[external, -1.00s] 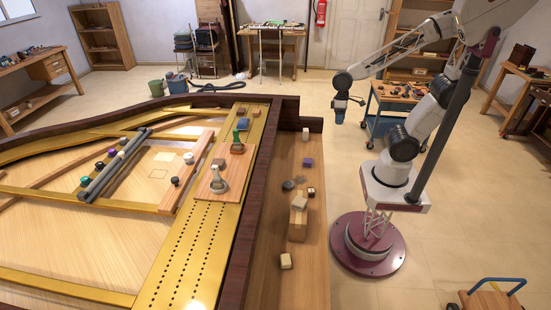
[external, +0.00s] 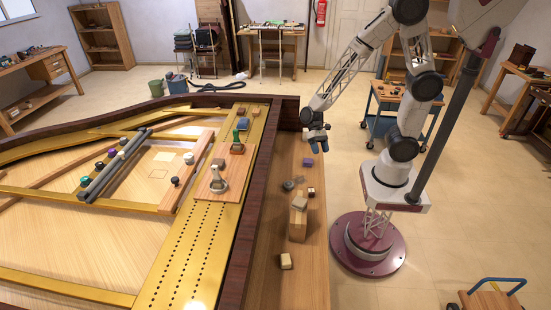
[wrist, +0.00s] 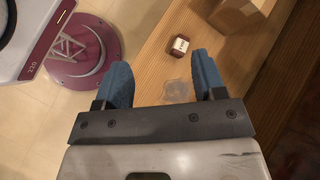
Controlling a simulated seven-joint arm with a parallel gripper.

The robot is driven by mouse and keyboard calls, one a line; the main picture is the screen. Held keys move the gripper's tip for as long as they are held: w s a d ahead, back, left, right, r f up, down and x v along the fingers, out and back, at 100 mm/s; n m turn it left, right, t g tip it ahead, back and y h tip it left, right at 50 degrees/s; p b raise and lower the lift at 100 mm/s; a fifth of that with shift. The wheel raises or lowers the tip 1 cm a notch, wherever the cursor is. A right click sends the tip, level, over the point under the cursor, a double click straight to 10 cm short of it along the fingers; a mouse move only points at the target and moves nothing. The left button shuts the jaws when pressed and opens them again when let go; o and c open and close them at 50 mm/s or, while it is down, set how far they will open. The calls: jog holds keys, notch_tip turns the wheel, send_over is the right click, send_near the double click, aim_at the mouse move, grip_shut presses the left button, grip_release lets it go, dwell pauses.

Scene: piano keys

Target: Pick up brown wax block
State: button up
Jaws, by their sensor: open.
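A brown block (external: 241,111) lies on the gold frame near its far end. A small dark brown block with a white label (wrist: 179,44) lies on the wooden ledge; it also shows in the external view (external: 311,191). I cannot tell which is the wax block. My gripper (external: 316,143) is above the far part of the ledge, with blue fingers apart and nothing visible between them except the ledge below. In the wrist view, the labelled block is beyond the gap between the fingertips (wrist: 162,72), apart from them.
On the ledge are a purple block (external: 308,162), a clear round disc (external: 288,185), a wooden box (external: 298,222) and a cream block (external: 286,261). A blue block (external: 243,124) and stamps (external: 218,180) lie on the gold frame side. A dark raised rim (external: 262,190) borders the ledge.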

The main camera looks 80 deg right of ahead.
aim_at(311, 190)
jog(key=w+a+f+m+y, duration=0.1)
jog(key=f+m, duration=0.1)
jog(key=f, duration=0.3)
jog(key=w+a+f+m+t+y, duration=0.1)
jog(key=w+f+m+y, duration=0.1)
jog(key=f, duration=0.3)
jog(key=w+f+m+y, duration=0.1)
jog(key=f+m, duration=0.2)
jog(key=f, duration=0.2)
jog(key=shift+w+a+f+y, duration=0.2)
jog(key=shift+a+f+y, duration=0.15)
jog(key=shift+a+y, duration=0.05)
jog(key=shift+x, duration=1.3)
jog(key=shift+x, duration=2.6)
jog(key=shift+w, duration=0.1)
jog(key=shift+c, duration=0.3)
jog(key=c, duration=1)
jog(key=shift+o, duration=0.2)
